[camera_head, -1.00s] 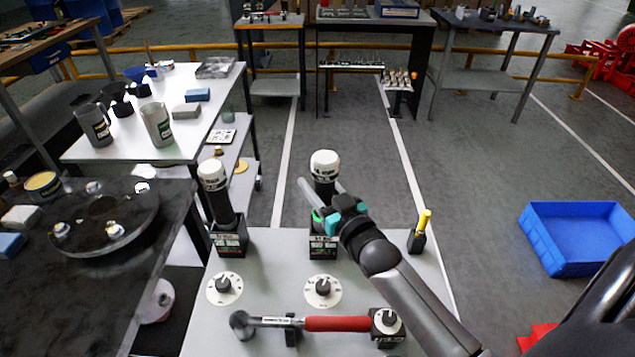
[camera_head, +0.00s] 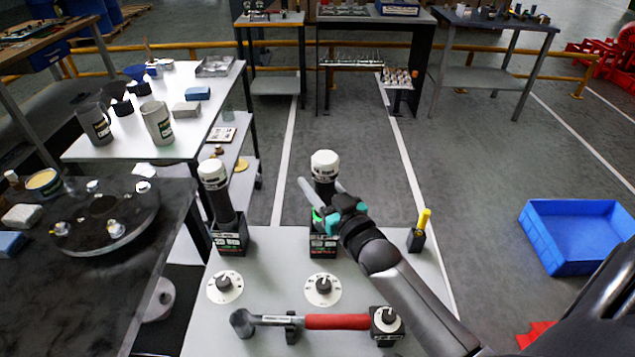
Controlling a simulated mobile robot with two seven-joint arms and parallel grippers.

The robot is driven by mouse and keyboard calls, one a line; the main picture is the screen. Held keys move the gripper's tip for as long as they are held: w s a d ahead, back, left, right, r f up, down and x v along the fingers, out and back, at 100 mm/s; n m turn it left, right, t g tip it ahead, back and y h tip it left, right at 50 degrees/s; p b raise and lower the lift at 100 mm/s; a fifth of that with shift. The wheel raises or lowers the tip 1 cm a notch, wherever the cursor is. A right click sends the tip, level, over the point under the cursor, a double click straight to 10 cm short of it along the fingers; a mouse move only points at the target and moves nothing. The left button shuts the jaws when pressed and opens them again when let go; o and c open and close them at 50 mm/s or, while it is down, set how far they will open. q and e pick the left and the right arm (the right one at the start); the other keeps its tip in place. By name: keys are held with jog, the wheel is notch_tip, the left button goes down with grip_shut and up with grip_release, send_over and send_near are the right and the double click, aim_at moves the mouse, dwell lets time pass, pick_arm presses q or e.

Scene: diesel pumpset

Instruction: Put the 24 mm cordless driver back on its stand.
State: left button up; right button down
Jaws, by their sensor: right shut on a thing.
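Two dark cordless drivers with white tops stand on the grey bench: a left driver (camera_head: 213,176) and a right driver (camera_head: 324,163). Each stands upright in or on a black box-shaped stand, the left stand (camera_head: 230,240) and the right stand (camera_head: 322,246). The size labels are too small to read, so I cannot tell which is the 24 mm one. My right gripper (camera_head: 320,188) is shut on the right driver, its fingers around the body below the white top. The gripper hides part of the driver's lower body, and its seating in the stand is unclear. My left gripper is out of view.
Two white dials (camera_head: 323,290) sit in front of the stands. A yellow-topped marker (camera_head: 423,219) stands in a small black holder on the right. A blue crate (camera_head: 575,262) is on the floor.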

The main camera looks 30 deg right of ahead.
jog(key=shift+f+b, duration=0.6)
jog(key=shift+f, duration=0.15)
jog(key=shift+c, duration=1.5)
grip_release()
jog(key=shift+o, duration=0.2)
jog(key=shift+f, duration=0.25)
jog(key=s+p, duration=0.1)
jog(key=s, duration=0.6)
jog(key=shift+s+r, duration=0.15)
jog(key=shift+s, duration=0.1)
jog(key=shift+a, duration=0.1)
